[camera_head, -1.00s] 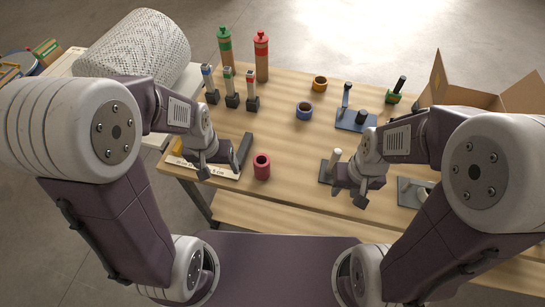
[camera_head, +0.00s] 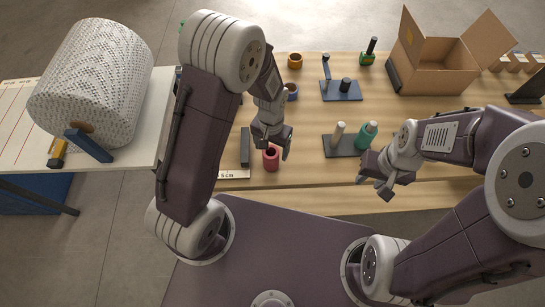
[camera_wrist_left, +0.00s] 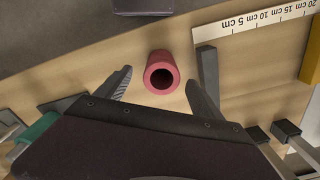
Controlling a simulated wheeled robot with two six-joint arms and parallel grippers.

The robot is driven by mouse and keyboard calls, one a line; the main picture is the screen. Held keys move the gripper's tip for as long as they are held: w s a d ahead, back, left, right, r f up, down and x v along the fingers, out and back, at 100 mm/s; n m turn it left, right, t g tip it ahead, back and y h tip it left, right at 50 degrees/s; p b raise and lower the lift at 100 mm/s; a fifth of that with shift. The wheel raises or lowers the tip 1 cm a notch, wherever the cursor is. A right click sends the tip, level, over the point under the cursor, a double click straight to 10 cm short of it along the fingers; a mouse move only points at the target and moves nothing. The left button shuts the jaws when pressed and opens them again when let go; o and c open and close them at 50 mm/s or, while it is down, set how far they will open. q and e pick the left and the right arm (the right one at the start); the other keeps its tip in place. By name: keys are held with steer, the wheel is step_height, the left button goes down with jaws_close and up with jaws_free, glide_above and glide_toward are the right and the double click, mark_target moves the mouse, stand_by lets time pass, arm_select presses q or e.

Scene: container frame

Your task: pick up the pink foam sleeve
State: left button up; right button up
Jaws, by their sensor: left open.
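The pink foam sleeve (camera_head: 271,160) is a short hollow reddish-pink cylinder standing upright near the table's front edge. It also shows in the left wrist view (camera_wrist_left: 161,67), with its dark hole facing the camera. My left gripper (camera_head: 272,147) is just above and around the sleeve in the head view. In the left wrist view its two fingers (camera_wrist_left: 158,83) are open, one on each side of the sleeve, with gaps on both sides. My right gripper (camera_head: 376,187) hangs apart, to the right near the front edge, its fingers seemingly spread and empty.
A dark bar (camera_head: 245,147) and a white ruler strip (camera_wrist_left: 262,20) lie close to the sleeve. A dark plate with pegs (camera_head: 340,148) and a green cylinder (camera_head: 367,133) is to the right. A cardboard box (camera_head: 432,75) stands at the back; a patterned roll (camera_head: 95,80) lies left.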

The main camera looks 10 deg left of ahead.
arm_select(q)
steer(key=shift+a+f, duration=0.2)
steer(key=shift+f, duration=0.35)
steer(key=shift+a+f, duration=0.15)
steer(key=shift+f, duration=0.35)
steer(key=f, duration=0.3)
steer(key=f+p, duration=0.1)
steer(key=shift+d+f, duration=0.25)
steer(key=shift+f, duration=0.1)
steer(key=shift+a+f, duration=0.1)
steer(key=shift+f, duration=0.1)
steer(key=c, duration=1.4)
